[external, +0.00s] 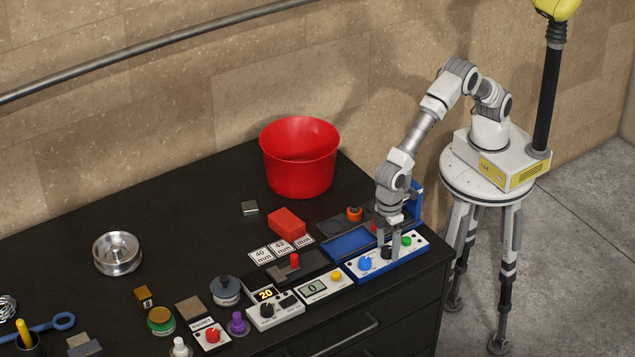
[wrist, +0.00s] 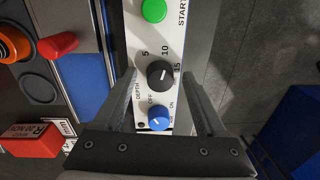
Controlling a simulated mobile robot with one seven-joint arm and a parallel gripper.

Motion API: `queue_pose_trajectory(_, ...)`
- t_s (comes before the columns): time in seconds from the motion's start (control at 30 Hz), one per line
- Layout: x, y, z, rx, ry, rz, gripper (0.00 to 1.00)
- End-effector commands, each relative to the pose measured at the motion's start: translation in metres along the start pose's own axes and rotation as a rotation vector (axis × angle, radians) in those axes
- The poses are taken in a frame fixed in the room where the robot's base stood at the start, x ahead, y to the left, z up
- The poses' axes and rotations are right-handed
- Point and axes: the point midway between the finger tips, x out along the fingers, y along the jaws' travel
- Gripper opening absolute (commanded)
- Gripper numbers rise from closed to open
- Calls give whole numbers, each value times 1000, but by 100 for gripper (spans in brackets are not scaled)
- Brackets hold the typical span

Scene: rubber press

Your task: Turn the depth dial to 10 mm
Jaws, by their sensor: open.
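The depth dial (wrist: 160,74) is a black knob on a white panel, with 5, 10 and 15 printed around its upper side. Its short white mark points up and slightly right, roughly toward the 10, but is too small to read exactly. In the external view the dial (external: 386,254) sits between my fingers, partly hidden. My gripper (external: 389,247) points down over the press panel. In the wrist view my gripper (wrist: 159,78) is open, one finger on each side of the dial, with gaps visible; I cannot tell any contact.
A blue OFF/ON knob (wrist: 158,117) and a green START button (wrist: 153,10) flank the dial closely. A red knob (wrist: 58,45) and an orange-ringed knob (wrist: 12,45) lie left. A red bucket (external: 300,160) stands behind. The table's right edge is near the panel.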

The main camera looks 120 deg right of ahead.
Motion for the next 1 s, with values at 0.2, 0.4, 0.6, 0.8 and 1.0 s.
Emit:
queue_pose_trajectory(0.2,-24,0,-1,0,4,-2,73)
queue_pose_trajectory(0.4,-72,0,-1,0,6,-3,73)
queue_pose_trajectory(0.6,-121,0,-1,1,5,-2,73)
queue_pose_trajectory(0.8,-157,0,-1,1,3,-1,73)
queue_pose_trajectory(1.0,-173,0,0,0,2,-1,73)
